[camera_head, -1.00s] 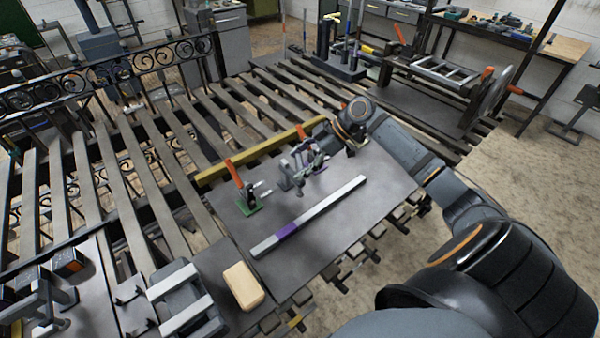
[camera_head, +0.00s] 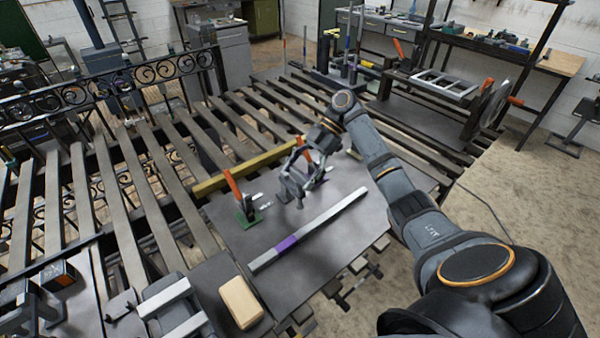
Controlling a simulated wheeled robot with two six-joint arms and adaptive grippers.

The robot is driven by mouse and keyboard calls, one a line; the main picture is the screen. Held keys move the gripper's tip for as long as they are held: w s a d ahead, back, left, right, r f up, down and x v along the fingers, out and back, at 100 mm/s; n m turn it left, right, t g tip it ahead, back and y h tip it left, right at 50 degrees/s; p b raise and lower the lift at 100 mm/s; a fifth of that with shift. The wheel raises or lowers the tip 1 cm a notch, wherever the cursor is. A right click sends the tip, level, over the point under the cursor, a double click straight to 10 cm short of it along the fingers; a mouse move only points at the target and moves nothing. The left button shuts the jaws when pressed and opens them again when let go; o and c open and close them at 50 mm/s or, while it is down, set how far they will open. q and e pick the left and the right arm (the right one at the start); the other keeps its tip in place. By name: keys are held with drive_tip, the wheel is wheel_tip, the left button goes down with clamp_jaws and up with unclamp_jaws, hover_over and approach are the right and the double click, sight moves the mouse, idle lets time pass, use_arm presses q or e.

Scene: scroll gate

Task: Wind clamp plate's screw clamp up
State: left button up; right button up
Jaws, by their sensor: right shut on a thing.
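The clamp plate (camera_head: 235,235) is a dark flat sheet on the slatted bench. The grey screw clamp (camera_head: 291,188) stands on its far part. My right gripper (camera_head: 312,172) reaches in from the right, directly at the clamp's upper right side. It is shut on a part of the screw clamp, seemingly its handle; its fingers and the clamp overlap, so the exact grip is hard to see. My left gripper is not in view.
A toggle clamp with orange handle and green base (camera_head: 246,212) stands left of the screw clamp. A second orange handle (camera_head: 300,146) shows behind it. A grey bar with a purple band (camera_head: 320,222) and a tan block (camera_head: 240,302) lie nearer. A yellow bar (camera_head: 240,170) runs behind.

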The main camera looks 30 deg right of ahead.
drive_tip(key=shift+f, duration=0.2)
drive_tip(key=o, duration=1.1)
drive_tip(key=shift+r, duration=0.1)
drive_tip(key=shift+o, duration=0.2)
